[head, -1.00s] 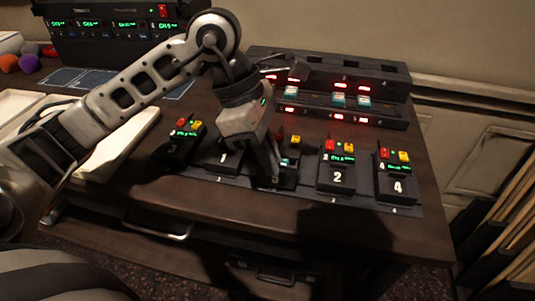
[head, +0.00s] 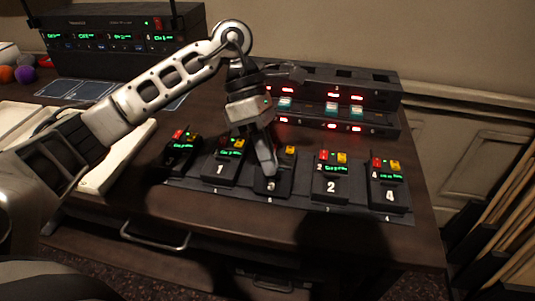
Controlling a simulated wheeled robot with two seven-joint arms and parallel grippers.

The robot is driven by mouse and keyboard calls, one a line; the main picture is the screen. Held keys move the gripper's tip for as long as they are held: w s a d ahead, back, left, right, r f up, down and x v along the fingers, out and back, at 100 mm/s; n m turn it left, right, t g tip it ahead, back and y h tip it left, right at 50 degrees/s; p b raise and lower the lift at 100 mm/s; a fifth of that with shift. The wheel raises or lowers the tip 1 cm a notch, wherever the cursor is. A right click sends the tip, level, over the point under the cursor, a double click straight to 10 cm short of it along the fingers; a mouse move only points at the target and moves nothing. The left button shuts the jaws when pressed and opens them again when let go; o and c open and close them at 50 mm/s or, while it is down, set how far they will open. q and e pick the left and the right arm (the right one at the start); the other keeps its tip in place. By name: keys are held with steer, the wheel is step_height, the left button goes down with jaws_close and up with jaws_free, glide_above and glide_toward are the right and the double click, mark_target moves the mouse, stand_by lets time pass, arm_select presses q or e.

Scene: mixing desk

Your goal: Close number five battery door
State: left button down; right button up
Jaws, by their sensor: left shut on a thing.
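The number five pack (head: 285,186) is a dark box in the middle of the row, with a yellow part showing at its top right. Its front face, the battery door (head: 271,187), appears to lie flat against the body, with its pale digit partly visible. My left gripper (head: 268,168) comes down from above. Its fingertips are shut at the upper part of this door and hide much of the pack's upper left. My right gripper is not in view.
A charger rack (head: 385,92) with red lights stands behind. A rack unit (head: 125,42) is at the back left.

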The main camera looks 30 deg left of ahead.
arm_select(q)
steer(key=c, duration=1.5)
jaws_free()
steer(key=shift+r, duration=0.1)
steer(key=p+v, duration=0.2)
steer(key=v, duration=1.4)
